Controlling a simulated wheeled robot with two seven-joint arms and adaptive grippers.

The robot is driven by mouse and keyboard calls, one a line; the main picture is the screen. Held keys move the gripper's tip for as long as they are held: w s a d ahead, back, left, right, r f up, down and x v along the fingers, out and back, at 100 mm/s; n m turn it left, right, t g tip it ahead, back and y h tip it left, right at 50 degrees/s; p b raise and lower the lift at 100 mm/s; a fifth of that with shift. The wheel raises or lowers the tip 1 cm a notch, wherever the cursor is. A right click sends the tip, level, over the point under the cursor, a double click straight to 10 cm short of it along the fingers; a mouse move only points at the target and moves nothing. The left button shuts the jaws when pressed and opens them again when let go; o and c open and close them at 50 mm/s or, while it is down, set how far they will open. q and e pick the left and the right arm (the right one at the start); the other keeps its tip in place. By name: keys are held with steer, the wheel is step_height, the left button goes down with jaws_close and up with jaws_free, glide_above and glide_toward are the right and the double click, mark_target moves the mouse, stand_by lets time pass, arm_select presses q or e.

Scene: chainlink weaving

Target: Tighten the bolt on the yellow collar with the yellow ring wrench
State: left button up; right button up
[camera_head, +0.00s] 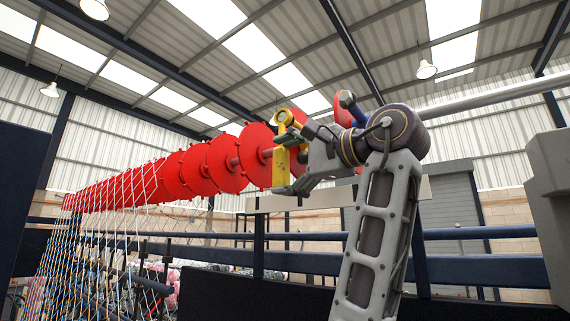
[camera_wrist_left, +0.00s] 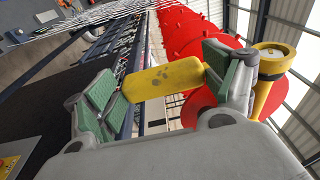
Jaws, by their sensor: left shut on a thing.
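My left gripper (camera_head: 290,182) is shut on the flat yellow handle of the ring wrench (camera_head: 281,166), in front of the red discs. In the left wrist view the green finger pads of the gripper (camera_wrist_left: 160,90) sit at both ends of the wrench's handle (camera_wrist_left: 165,79). My right gripper is not in view.
A row of large red discs (camera_head: 205,167) on a shaft runs to the left, with white netting (camera_head: 105,225) hanging below. A blue cylinder (camera_head: 353,108) is close behind my wrist. A dark blue rail (camera_head: 470,270) crosses behind my arm.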

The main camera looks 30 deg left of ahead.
arm_select(q)
steer(key=shift+w, duration=0.35)
stand_by(0.3)
steer(key=o, duration=0.8)
steer(key=c, duration=0.8)
